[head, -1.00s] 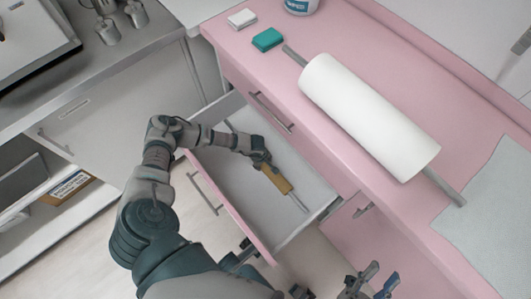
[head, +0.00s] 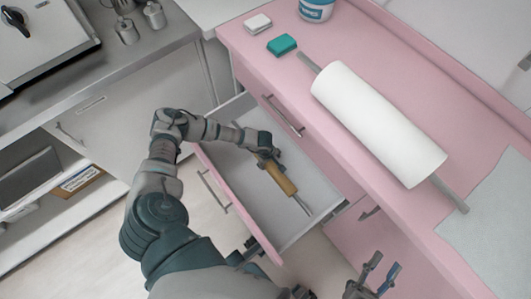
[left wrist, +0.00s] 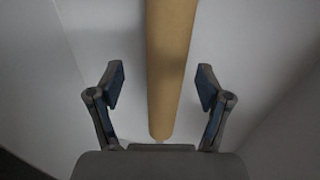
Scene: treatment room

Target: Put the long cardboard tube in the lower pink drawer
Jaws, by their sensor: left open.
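The brown cardboard tube (head: 281,178) is inside the open lower pink drawer (head: 233,205), lying lengthwise over its pale floor; I cannot tell from the head view whether it fully touches the floor. My left gripper (head: 267,152) reaches into the drawer at the tube's near-back end. In the left wrist view the tube (left wrist: 171,60) runs between the two fingers of the left gripper (left wrist: 161,84), which are spread with a gap on both sides. My right gripper (head: 376,275) is at the bottom of the head view, outside the drawer, fingers apart and empty.
A thin grey rod (head: 302,205) shows beyond the tube's end. The closed upper drawer's handle (head: 284,115) is above. The pink counter holds a white paper roll (head: 375,122), a teal block (head: 282,45), a white block (head: 258,23) and a tub (head: 316,9).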

